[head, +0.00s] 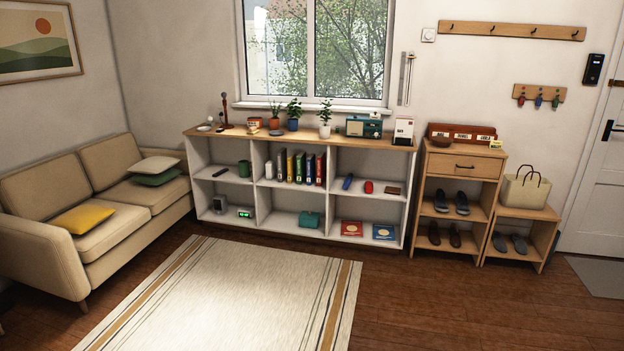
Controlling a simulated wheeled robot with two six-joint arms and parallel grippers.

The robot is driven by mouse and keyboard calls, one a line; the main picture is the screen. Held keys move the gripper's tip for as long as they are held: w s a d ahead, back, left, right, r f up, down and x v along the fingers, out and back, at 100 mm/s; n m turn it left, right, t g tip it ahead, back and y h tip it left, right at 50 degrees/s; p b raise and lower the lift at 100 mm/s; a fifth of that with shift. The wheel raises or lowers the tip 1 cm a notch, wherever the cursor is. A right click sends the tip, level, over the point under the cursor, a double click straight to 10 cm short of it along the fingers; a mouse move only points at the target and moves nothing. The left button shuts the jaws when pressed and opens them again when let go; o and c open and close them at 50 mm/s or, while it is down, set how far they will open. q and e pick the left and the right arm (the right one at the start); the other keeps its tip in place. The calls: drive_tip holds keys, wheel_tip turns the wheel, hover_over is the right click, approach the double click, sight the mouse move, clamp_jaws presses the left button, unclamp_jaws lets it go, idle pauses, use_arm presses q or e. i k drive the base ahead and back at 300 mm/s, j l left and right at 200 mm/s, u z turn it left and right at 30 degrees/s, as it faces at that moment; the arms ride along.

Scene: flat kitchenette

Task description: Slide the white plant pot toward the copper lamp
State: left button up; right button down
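The white plant pot (325,131) with a green plant stands upright on the wooden top of the white shelf unit (360,139), right of the middle. A slim copper-brown upright object (225,111) stands near the left end of the same top; it may be the copper lamp, but it is too small to be sure. Between them stand a blue plant pot (293,125) and a terracotta plant pot (274,124). Neither of my grippers is in view.
A small dark dish (276,132) lies between the pots, near the front. A teal radio (364,127) stands right of the white pot. A sofa (90,205) is at left, a rug (225,295) in front. Wooden floor (430,310) is clear at right.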

sight(325, 130)
drive_tip(key=i, duration=4.15)
